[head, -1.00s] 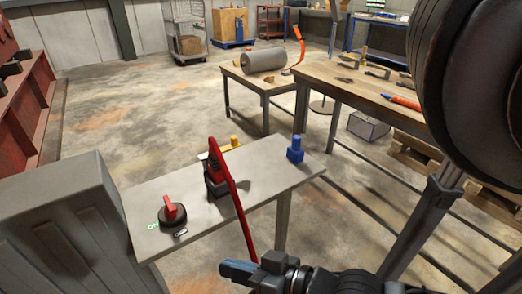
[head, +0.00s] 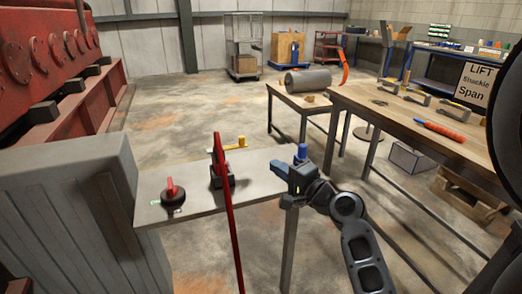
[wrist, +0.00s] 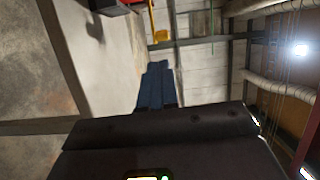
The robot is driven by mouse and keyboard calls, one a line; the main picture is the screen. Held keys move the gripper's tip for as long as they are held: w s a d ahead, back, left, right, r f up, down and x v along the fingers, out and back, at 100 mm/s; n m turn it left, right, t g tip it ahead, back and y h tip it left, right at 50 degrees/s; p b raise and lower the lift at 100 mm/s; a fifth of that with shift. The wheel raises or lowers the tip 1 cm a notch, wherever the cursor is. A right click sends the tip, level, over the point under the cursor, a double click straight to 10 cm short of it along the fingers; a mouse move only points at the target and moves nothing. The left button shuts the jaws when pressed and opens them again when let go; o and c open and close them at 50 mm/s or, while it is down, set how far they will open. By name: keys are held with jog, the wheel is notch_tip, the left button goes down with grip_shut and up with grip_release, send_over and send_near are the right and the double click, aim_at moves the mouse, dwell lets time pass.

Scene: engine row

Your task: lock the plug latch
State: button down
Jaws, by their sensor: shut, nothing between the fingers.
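A grey bench (head: 262,172) carries several fittings, and I cannot tell for sure which is the plug latch. A yellow handle (head: 239,143) lies along the back edge. It also shows in the wrist view (wrist: 160,35), beyond my fingertips. My gripper (head: 279,168) is at the bench's right end, in front of the blue piece in the picture. Its blue fingers (wrist: 157,72) are shut and empty. I cannot tell if they touch anything.
A long red lever (head: 225,205) on a black base (head: 222,180) rises left of my gripper and hangs past the bench front. A red-and-black rotary knob (head: 173,194) sits farther left. A wooden table (head: 400,110) with tools stands at right.

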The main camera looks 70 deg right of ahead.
aim_at(244, 140)
jog(key=shift+s+d+r, duration=0.3)
jog(key=shift+s+d, duration=0.05)
jog(key=shift+d, duration=0.05)
jog(key=p+x, duration=0.3)
jog(key=x, duration=1.1)
jog(key=shift+r, duration=0.1)
jog(key=shift+d+b, duration=0.15)
jog(key=shift+b, duration=0.15)
